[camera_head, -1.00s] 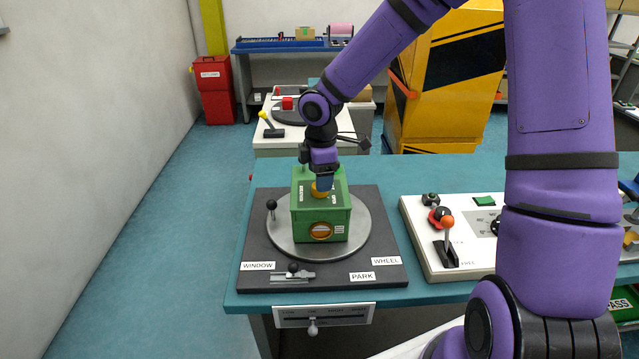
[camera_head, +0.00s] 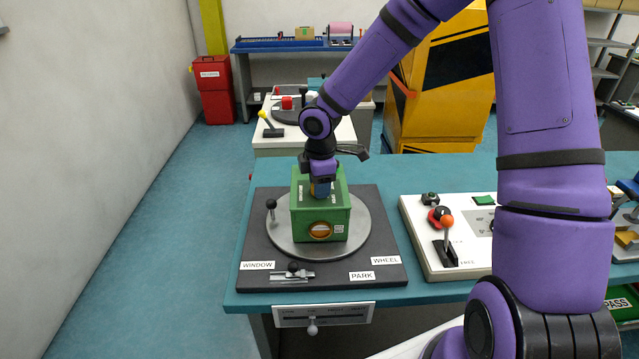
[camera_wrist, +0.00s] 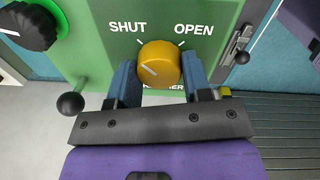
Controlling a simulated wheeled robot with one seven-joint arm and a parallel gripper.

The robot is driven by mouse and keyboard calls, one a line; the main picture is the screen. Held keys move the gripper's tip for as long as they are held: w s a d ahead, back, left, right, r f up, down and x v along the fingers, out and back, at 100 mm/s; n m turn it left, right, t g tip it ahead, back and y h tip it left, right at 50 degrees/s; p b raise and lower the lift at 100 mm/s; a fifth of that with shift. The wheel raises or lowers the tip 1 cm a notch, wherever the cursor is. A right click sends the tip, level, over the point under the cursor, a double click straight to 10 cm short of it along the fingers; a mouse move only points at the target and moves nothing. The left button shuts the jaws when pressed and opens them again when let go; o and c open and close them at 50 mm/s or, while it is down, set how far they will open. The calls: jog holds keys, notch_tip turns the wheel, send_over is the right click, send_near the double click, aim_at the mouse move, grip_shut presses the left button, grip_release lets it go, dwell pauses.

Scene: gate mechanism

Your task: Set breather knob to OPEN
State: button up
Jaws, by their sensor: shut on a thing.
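The yellow breather knob (camera_wrist: 160,65) is on the green box (camera_head: 320,222), between the printed words SHUT on the left and OPEN on the right in the wrist view. Its short white mark lies on the left part of the knob face, on the SHUT side. My gripper (camera_wrist: 160,72) has one blue finger on each side of the knob and is shut on it. In the head view my gripper (camera_head: 321,190) reaches down onto the top of the box and hides most of the knob.
The box stands on a round grey plate (camera_head: 285,240) on a dark board. A black-knobbed lever (camera_head: 271,205) stands left of the box. A black dial (camera_wrist: 30,26) and a small latch (camera_wrist: 238,42) flank the knob. A white control panel (camera_head: 425,240) is to the right.

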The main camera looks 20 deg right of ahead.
jog(key=m, duration=0.4)
jog(key=shift+a+m, duration=0.1)
jog(key=shift+m, duration=0.2)
jog(key=m, duration=0.4)
jog(key=shift+m+h, duration=0.3)
jog(key=m, duration=0.4)
jog(key=shift+w, duration=0.1)
jog(key=shift+m+g, duration=0.4)
jog(key=shift+m, duration=1.9)
jog(key=o, duration=0.9)
